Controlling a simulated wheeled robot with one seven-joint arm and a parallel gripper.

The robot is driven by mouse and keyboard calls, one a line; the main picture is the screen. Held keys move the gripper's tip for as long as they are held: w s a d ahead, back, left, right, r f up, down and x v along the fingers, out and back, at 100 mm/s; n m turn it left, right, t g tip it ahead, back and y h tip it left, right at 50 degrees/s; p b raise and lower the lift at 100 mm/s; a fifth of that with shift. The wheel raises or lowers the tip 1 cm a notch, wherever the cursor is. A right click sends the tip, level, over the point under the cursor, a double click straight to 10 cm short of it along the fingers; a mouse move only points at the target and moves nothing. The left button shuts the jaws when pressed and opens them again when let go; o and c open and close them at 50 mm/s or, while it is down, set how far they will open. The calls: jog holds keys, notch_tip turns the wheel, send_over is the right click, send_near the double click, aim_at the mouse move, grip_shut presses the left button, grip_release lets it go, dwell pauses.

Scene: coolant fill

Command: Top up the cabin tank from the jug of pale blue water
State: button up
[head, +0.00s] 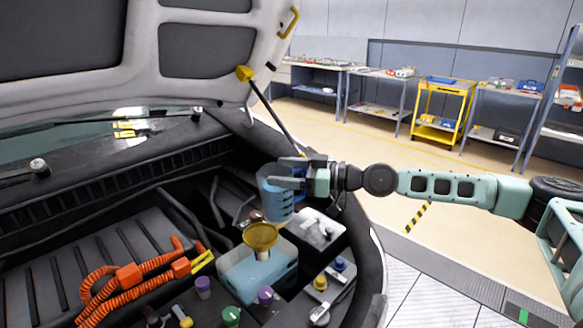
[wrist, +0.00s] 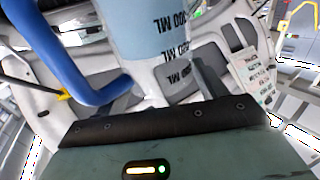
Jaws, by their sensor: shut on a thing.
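My gripper (head: 287,176) is shut on a translucent blue measuring jug (head: 276,205), which it holds in the air over the engine bay. In the wrist view the jug (wrist: 155,30) shows ML markings, and its blue handle (wrist: 75,60) curves down at the left. The jug looks close to upright, above and a little right of a yellow funnel (head: 260,235). The funnel stands in the top of a pale blue tank (head: 250,278). The water level in the jug and any label on the tank cannot be made out. No pouring stream shows.
Purple (head: 266,295), green (head: 231,317), yellow (head: 320,282) and blue (head: 340,264) caps stand around the tank. Orange cables (head: 125,290) lie at left. The raised hood (head: 140,60) and its strut (head: 272,115) are overhead and behind. Open floor lies right, with a yellow cart (head: 440,105).

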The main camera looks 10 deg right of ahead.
jog(key=shift+a+n+g+h+p, duration=0.1)
jog(key=shift+n+g+h+p, duration=0.5)
jog(key=shift+p, duration=2.85)
jog(key=shift+s+a+n+h+p, duration=0.1)
jog(key=shift+n+h+p, duration=0.45)
jog(key=shift+p, duration=0.6)
jog(key=shift+t+p, duration=0.3)
jog(key=shift+p, duration=0.05)
jog(key=shift+a+f+n+h+p, duration=0.15)
jog(key=shift+n+h+p, duration=0.25)
jog(key=shift+p, duration=0.4)
jog(key=shift+f+h, duration=0.15)
jog(key=shift+h, duration=0.1)
jog(key=shift+f, duration=0.2)
jog(key=shift+s, duration=0.1)
